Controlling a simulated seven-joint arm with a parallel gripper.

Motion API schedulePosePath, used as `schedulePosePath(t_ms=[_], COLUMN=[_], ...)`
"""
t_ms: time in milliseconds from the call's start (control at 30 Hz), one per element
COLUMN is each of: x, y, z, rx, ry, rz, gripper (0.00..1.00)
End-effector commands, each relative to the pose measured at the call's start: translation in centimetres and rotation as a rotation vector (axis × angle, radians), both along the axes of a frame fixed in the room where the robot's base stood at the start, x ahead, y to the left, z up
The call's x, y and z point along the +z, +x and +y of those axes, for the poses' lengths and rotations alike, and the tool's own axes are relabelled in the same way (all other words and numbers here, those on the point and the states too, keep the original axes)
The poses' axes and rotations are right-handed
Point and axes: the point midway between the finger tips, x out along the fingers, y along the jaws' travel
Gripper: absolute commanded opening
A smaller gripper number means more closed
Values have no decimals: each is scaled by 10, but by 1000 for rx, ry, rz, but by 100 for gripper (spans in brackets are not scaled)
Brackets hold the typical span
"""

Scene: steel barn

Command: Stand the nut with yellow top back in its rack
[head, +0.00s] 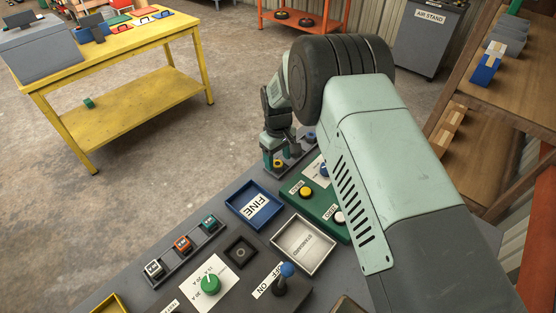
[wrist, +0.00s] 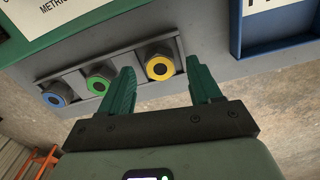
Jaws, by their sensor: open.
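The nut with yellow top (wrist: 160,67) is a dark hex nut with a yellow ring, upright in the right end of its grey rack (wrist: 68,78) in the wrist view. In the head view the nut (head: 278,163) is partly hidden under my gripper. A green-ringed nut (wrist: 98,84) and a blue-ringed nut (wrist: 57,95) sit in the rack to its left. My gripper (wrist: 159,66) is open, its green fingers spread either side of the yellow nut in the picture. Whether they touch it I cannot tell. The head view shows my gripper (head: 277,155) above the rack.
A green panel (head: 299,186) with buttons lies beside the rack. A blue FINE tray (head: 231,206) and a grey STANDARD tray (head: 283,254) are nearer. A knob (head: 209,284), a blue-topped lever (head: 287,270) and a rack of coloured blocks (head: 182,249) stand on the bench.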

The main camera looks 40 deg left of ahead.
Motion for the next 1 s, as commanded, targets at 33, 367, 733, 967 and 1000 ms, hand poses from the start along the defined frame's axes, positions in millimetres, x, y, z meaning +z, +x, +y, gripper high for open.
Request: schedulePosePath(t_ms=[33, 367, 733, 967, 1000], x=[11, 81, 107, 120, 131], y=[1, 0, 0, 7, 14], z=[0, 0, 0, -6, -13], rx=[0, 0, 0, -21, -41], ry=[3, 4, 0, 8, 14], rz=[-1, -2, 0, -8, -14], gripper=[63, 63, 63, 63, 63])
